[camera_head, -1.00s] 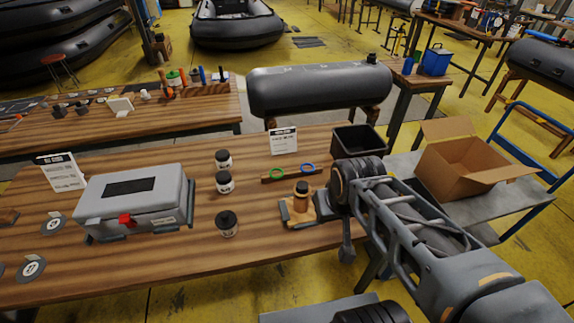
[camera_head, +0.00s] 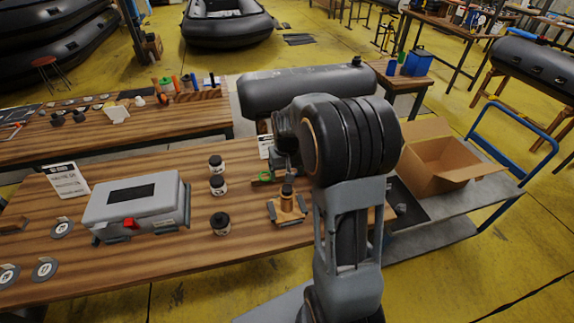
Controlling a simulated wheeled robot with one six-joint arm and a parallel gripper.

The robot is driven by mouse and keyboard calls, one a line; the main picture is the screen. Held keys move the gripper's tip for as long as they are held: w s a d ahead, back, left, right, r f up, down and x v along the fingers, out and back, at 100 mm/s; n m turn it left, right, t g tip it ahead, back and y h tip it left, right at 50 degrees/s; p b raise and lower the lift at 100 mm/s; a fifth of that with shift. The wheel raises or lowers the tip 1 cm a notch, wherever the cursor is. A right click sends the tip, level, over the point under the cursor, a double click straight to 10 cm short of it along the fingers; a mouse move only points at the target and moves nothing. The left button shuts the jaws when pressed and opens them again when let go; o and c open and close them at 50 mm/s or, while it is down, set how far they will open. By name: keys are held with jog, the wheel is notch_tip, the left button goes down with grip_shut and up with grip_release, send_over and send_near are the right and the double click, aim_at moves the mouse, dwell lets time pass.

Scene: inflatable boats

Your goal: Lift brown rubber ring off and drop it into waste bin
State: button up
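A small wooden stand (camera_head: 273,212) on the workbench holds an upright post (camera_head: 287,198) with brown, orange and black parts. I cannot clearly make out a separate brown rubber ring on it. My gripper (camera_head: 287,160) is behind the stand, above the strip of rings, and mostly hidden by my own wrist. Its fingers cannot be told open or shut. A dark open container (camera_head: 408,208) with a grey thing in it shows right of my arm; I cannot tell whether it is the waste bin. The black bin at the back right of the bench is hidden by my arm.
A green ring (camera_head: 265,177) lies by my gripper. Several black-capped jars (camera_head: 220,223) and a grey case (camera_head: 137,203) stand left of the stand. A cardboard box (camera_head: 440,165) sits on a cart at right. The bench front is clear.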

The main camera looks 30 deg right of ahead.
aim_at(287, 188)
jog(key=shift+w+d+f, duration=0.2)
jog(key=shift+d+f, duration=0.05)
jog(key=shift+f, duration=0.2)
notch_tip(287, 188, down, 8)
jog(key=b, duration=0.6)
jog(key=shift+r, duration=0.2)
jog(key=c, duration=0.6)
jog(key=shift+o, duration=0.2)
jog(key=shift+r, duration=0.15)
jog(key=shift+r+p, duration=2.7)
jog(key=shift+r, duration=0.75)
jog(key=shift+a, duration=0.1)
